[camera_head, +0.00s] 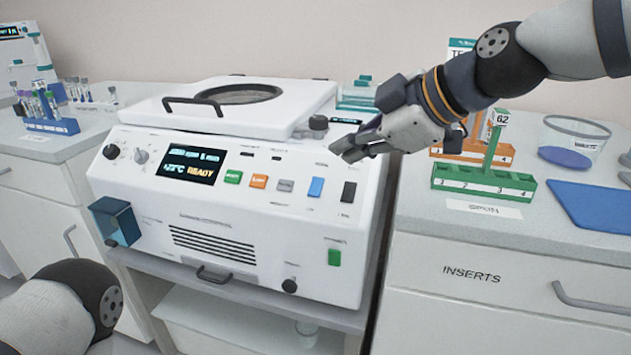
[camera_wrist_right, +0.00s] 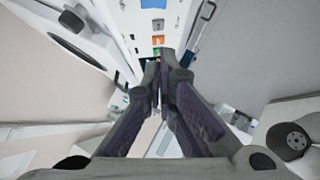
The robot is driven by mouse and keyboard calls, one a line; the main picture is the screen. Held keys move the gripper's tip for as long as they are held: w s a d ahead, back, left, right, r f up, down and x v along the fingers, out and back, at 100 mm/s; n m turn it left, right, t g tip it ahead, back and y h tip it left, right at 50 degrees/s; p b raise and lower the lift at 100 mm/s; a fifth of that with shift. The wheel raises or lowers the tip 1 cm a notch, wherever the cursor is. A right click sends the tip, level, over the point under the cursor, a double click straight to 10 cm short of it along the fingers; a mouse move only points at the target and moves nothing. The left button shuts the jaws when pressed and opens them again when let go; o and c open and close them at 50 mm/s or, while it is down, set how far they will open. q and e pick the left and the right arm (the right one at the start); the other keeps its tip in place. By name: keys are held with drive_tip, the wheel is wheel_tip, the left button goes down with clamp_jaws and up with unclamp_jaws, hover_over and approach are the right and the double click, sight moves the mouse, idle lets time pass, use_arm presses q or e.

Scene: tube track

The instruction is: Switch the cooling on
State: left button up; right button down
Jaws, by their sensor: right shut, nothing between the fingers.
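The white centrifuge-like machine (camera_head: 130,160) stands on a shelf with its round-windowed lid (camera_head: 320,95) closed. Its display (camera_head: 190,164) shows a temperature and READY. The front panel carries a blue rocker switch (camera_head: 316,187), a black rocker switch (camera_head: 349,192) and, lower down, a green switch (camera_head: 334,257); their small labels are too blurred to read. My right gripper (camera_head: 342,150) is shut and empty, above and near the blue and black switches, with no clear contact. In the right wrist view its fingers (camera_wrist_right: 163,70) point toward the panel. My left gripper is out of view.
Green, orange and grey buttons (camera_head: 258,181) and knobs (camera_head: 141,156) sit along the panel. A teal box (camera_head: 116,221) juts from its left side. A green rack (camera_head: 483,182) and a blue mat (camera_head: 595,205) lie on the right counter. Tube racks (camera_head: 50,126) stand at left.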

sight(316, 186)
drive_tip(key=shift+f, duration=0.1)
drive_tip(key=x, duration=0.4)
drive_tip(key=d+f+b+x, duration=0.1)
drive_tip(key=x, duration=0.7)
drive_tip(key=shift+w+d+f, duration=0.2)
drive_tip(key=shift+d+f, duration=0.05)
drive_tip(key=shift+f, duration=0.05)
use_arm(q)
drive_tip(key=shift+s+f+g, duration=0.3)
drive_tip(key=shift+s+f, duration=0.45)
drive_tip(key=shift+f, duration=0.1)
use_arm(e)
drive_tip(key=shift+w+f, duration=0.2)
drive_tip(key=shift+f, duration=0.05)
drive_tip(key=shift+d, duration=0.1)
use_arm(q)
drive_tip(key=shift+b, duration=0.3)
use_arm(e)
drive_tip(key=shift+f, duration=0.5)
drive_tip(key=shift+r, duration=0.1)
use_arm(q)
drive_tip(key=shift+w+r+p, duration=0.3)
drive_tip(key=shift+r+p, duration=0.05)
use_arm(e)
drive_tip(key=shift+r, duration=0.75)
